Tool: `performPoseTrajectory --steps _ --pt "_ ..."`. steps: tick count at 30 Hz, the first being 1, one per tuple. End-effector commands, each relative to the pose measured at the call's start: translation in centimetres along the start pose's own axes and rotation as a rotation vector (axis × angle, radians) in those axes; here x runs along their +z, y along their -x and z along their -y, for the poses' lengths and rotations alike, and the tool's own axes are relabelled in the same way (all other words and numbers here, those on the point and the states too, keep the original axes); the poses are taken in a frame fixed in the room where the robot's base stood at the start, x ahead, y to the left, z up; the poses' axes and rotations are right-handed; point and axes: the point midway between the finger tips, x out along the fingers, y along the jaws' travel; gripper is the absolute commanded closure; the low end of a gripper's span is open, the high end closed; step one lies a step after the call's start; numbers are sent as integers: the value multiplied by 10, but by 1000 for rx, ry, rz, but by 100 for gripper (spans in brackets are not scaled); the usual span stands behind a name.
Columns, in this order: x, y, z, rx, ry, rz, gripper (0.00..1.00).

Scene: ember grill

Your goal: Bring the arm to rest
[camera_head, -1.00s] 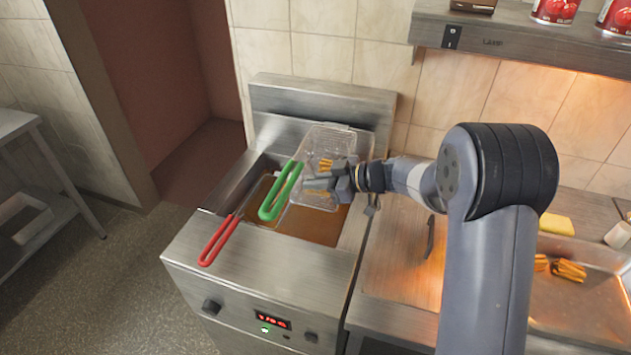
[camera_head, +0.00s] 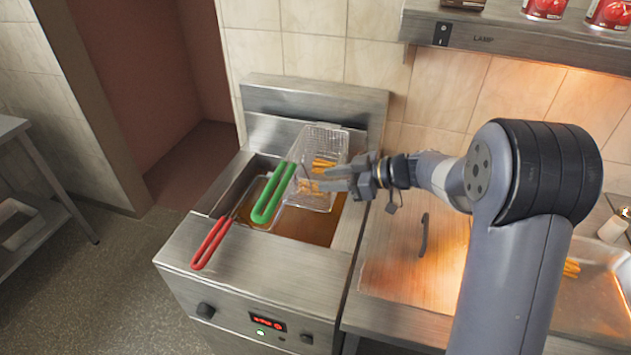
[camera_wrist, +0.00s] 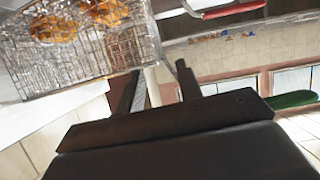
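My gripper (camera_head: 321,179) is open and empty, with its fingers just right of the green-handled wire basket over the fryer. The fingers also show apart in the wrist view (camera_wrist: 160,88). The wire basket (camera_head: 325,141) sits tilted at the back of the fryer with golden fries (camera_head: 322,165) inside. Its green handle (camera_head: 273,193) points toward the front left, apart from the fingers. The basket mesh (camera_wrist: 85,62) fills the upper left of the wrist view. My arm reaches in from the lower right.
A red handle (camera_head: 211,242) lies at the left of the fryer (camera_head: 255,262), over brown oil. The steel counter (camera_head: 400,285) is to the right, with a tray (camera_head: 600,297) partly hidden by my arm. A lamp shelf (camera_head: 510,46) with red cans hangs above.

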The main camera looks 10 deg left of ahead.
Motion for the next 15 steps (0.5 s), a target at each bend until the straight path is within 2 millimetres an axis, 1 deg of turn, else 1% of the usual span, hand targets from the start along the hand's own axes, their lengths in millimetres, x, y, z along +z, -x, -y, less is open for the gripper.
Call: performPoseTrajectory --steps 1,6,10,15 --pt "1 11 -1 5 1 0 66" --pt "0 36 -1 3 0 0 66" --pt "0 44 0 2 -1 0 66" --pt "0 46 0 0 -1 0 66"
